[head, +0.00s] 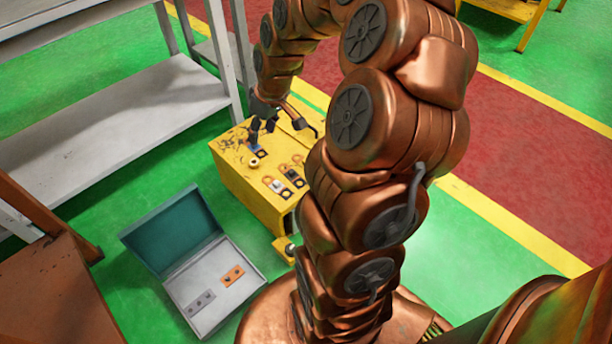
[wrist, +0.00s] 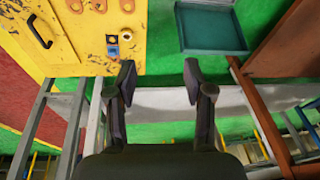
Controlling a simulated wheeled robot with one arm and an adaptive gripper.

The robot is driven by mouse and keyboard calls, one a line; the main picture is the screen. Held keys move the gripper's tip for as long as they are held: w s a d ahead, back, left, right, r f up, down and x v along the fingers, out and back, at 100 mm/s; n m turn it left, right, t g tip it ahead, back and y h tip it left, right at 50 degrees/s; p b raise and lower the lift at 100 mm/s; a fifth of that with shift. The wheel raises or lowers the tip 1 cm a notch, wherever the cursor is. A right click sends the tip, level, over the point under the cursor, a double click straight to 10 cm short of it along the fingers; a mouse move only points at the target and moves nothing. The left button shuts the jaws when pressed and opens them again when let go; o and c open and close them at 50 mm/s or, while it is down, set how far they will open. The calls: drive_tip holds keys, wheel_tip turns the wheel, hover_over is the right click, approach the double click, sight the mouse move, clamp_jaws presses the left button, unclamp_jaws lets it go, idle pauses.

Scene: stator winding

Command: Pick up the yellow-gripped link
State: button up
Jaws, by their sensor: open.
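Several small links lie on the yellow cabinet (head: 238,185). One is a link with a blue part (head: 256,151), also seen in the wrist view (wrist: 112,46). Dark and pale links (head: 292,176) lie nearer its front. No yellow grip stands out, so I cannot tell which is the yellow-gripped link. My gripper (head: 262,128) is over the far end of the cabinet, close to the blue part in the head view. In the wrist view my gripper (wrist: 160,80) is open, with nothing between its fingers. The blue part is ahead and left of them.
An open teal-lidded case (head: 212,318) stands on the green floor, holding an orange link (head: 232,275) and a grey link (head: 200,302). White shelving (head: 120,120) is at left, a brown table (head: 50,290) at lower left. A tan ring (head: 253,163) lies near the blue part.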

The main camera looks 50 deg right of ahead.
drive_tip(key=shift+m+t+h, duration=0.7)
drive_tip(key=shift+t+h, duration=0.1)
drive_tip(key=d+f+b, duration=0.4)
drive_tip(key=d+f, duration=0.2)
drive_tip(key=f, duration=0.1)
drive_tip(key=d+f+b, duration=0.4)
drive_tip(key=d+f, duration=0.3)
drive_tip(key=f, duration=0.1)
drive_tip(key=d+f+b, duration=0.4)
drive_tip(key=d+f, duration=0.2)
drive_tip(key=f, duration=0.2)
drive_tip(key=shift+w+d+f, duration=0.15)
drive_tip(key=shift+w+d, duration=0.1)
drive_tip(key=shift+a+b+x, duration=0.15)
drive_tip(key=shift+b+x, duration=0.85)
drive_tip(key=shift+x, duration=0.9)
drive_tip(key=shift+a+b+x, duration=0.1)
drive_tip(key=shift+b+x, duration=0.9)
drive_tip(key=shift+x, duration=0.85)
drive_tip(key=shift+c, duration=0.3)
clamp_jaws()
